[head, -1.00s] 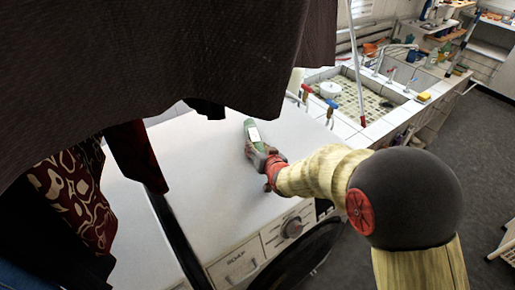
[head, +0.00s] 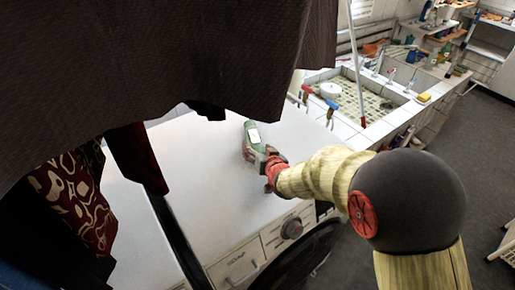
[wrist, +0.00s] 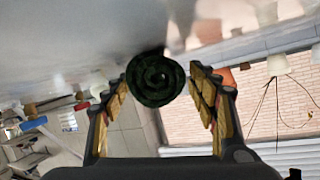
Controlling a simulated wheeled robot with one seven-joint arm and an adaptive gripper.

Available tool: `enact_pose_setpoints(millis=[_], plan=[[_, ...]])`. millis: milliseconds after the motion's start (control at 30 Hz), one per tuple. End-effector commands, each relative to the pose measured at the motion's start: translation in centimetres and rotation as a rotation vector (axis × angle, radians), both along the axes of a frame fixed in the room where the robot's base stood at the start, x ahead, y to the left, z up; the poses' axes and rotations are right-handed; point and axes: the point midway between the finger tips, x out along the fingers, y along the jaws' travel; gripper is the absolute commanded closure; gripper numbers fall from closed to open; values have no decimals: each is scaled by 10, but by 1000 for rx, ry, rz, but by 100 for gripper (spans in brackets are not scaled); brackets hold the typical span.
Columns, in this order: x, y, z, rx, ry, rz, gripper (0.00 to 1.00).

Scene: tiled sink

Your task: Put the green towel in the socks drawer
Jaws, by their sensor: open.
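A green rolled bundle with a white label, which looks like the green towel (head: 252,132), lies on the white top of a washing machine. In the wrist view the dark green spiral end of the towel (wrist: 156,79) shows between the two fingers. My gripper (head: 258,152) is at the near end of the roll. Its fingers are open, one on each side of the roll; whether they touch it I cannot tell. A drawer front (head: 238,265) is closed on the front of the machine. I cannot identify it as the socks drawer.
Dark hanging cloth (head: 150,60) covers the upper left of the head view. A tiled sink (head: 370,100) with taps and a thin upright pole lies beyond the machine. A round dark door (head: 300,255) is at the machine's front. The white top around the towel is clear.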

Motion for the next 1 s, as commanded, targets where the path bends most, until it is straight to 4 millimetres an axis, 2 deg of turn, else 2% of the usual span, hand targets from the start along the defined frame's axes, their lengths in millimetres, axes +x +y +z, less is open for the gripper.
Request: enact_pose_setpoints(millis=[400, 533, 700, 1000], plan=[[-68, -21, 31, -1, -1, 0, 41], [-86, -27, 38, 0, -2, 0, 41], [-99, -31, 42, 0, 0, 0, 41], [-104, -35, 46, -8, 7, -5, 41]])
